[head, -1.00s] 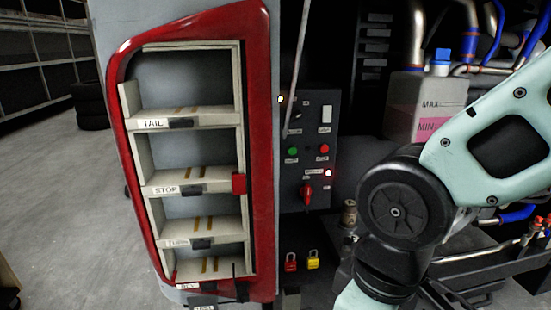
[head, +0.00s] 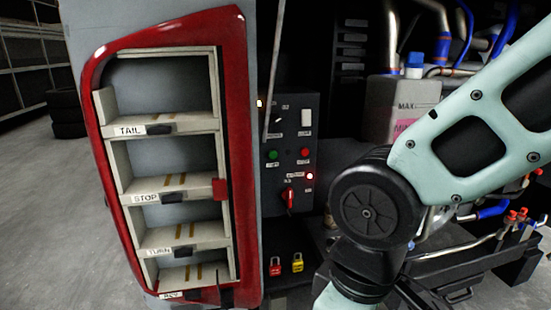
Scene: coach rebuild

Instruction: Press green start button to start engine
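The green start button (head: 272,155) is on the dark control panel (head: 283,126), just right of the red-framed light housing. A red button (head: 305,153) sits to its right on the same panel. My arm comes in from the right and bends down at a dark joint right of the panel. My gripper is outside the picture, so its opening and distance to the button do not show. The green button is in plain view.
A red-framed housing (head: 240,150) with open compartments stands left of the panel. A red padlock (head: 275,266) and a yellow padlock (head: 297,263) hang below the panel. A coolant tank (head: 398,105) and pipes fill the right side. Open floor (head: 60,210) lies at left.

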